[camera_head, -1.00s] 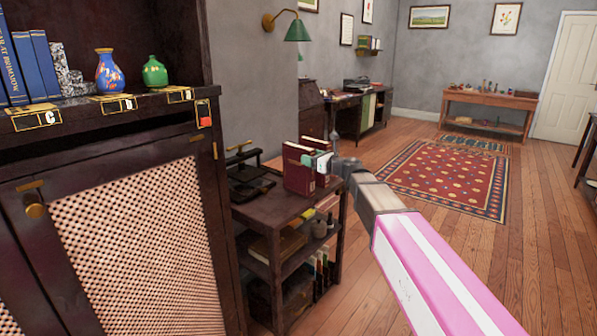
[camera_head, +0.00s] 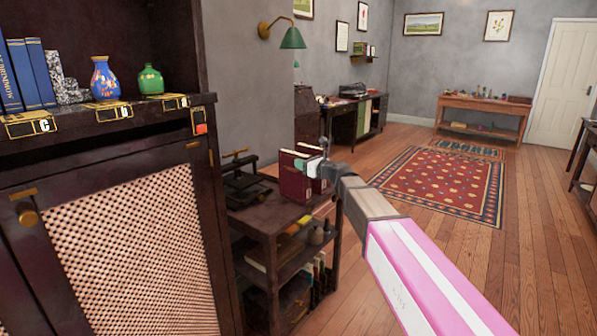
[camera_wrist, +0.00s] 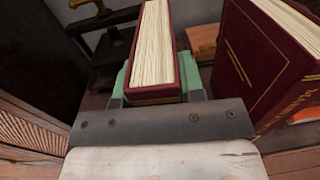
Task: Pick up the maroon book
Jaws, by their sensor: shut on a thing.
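Two maroon books stand on the top of a dark shelf unit in the head view. My gripper (camera_head: 318,168) reaches them from the right. In the wrist view its green fingers (camera_wrist: 152,88) are shut on the nearer maroon book (camera_head: 293,180), one on each side. This held maroon book (camera_wrist: 154,45) shows its cream page edges between the fingers. The second maroon book (camera_wrist: 262,50) is upright just right of the held one in the wrist view, with gold lettering. I cannot tell whether the held book still touches the shelf.
The dark shelf unit (camera_head: 268,226) has lower shelves with books and small items. A black press (camera_head: 240,180) stands left of the books. A tall dark cabinet (camera_head: 205,240) is close on the left, with vases on its ledge. Open wooden floor (camera_head: 400,255) lies to the right.

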